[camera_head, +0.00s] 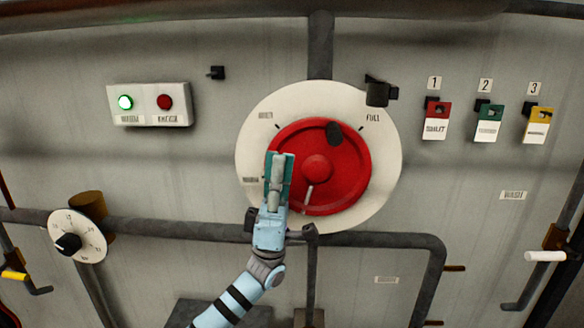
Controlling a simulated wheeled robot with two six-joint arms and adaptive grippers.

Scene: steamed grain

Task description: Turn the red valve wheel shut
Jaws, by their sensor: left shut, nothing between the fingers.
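The red valve wheel (345,175) is a round disc with a central hub, mounted on a white dial plate (383,195) on the wall. The plate carries small labels and tick marks, one reading "FULL" at the upper right. A dark knob (334,133) sits near the wheel's top, and a pale line marks its lower part. My left gripper (282,157) is shut and empty, in front of the wheel's left side. It hides part of the rim; whether it touches cannot be told. My right gripper is not in view.
An indicator box (148,104) has a lit green lamp and a dark red one. A smaller dial (78,237) is at the lower left. Red, green and yellow tags (488,122) hang at the upper right. Pipes (390,239) run below the wheel, and a white-handled lever (545,256) is at the right.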

